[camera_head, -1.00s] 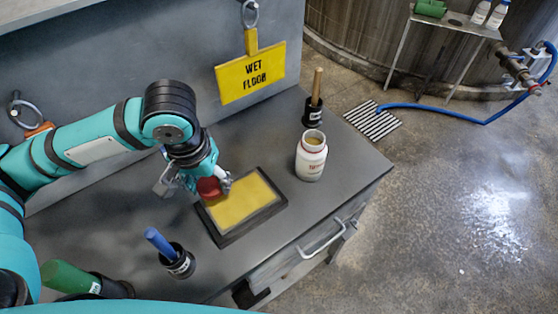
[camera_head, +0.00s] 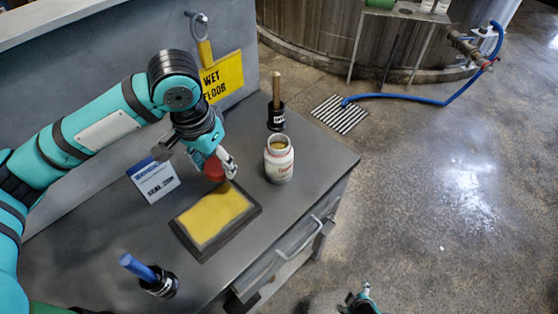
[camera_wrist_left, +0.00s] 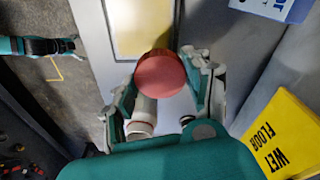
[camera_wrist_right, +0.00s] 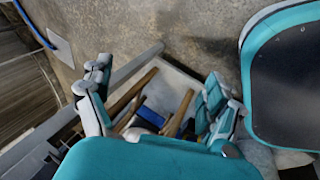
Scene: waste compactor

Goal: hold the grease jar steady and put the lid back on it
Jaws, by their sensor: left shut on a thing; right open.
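The grease jar (camera_head: 280,165) is white with red print and stands upright and uncovered on the grey bench, brownish grease at its mouth. My left gripper (camera_head: 220,168) is shut on the red lid (camera_head: 213,168) and holds it left of the jar, apart from it. In the left wrist view the lid (camera_wrist_left: 160,76) lies between the fingers, and the jar (camera_wrist_left: 145,112) shows below it, partly hidden. My right gripper (camera_head: 362,298) is low at the bottom of the head view, away from the jar; its wrist view shows it open and empty (camera_wrist_right: 155,90).
A black-rimmed yellow pad (camera_head: 215,214) lies in front of the lid. A black cup with a wooden handle (camera_head: 276,115) stands behind the jar.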

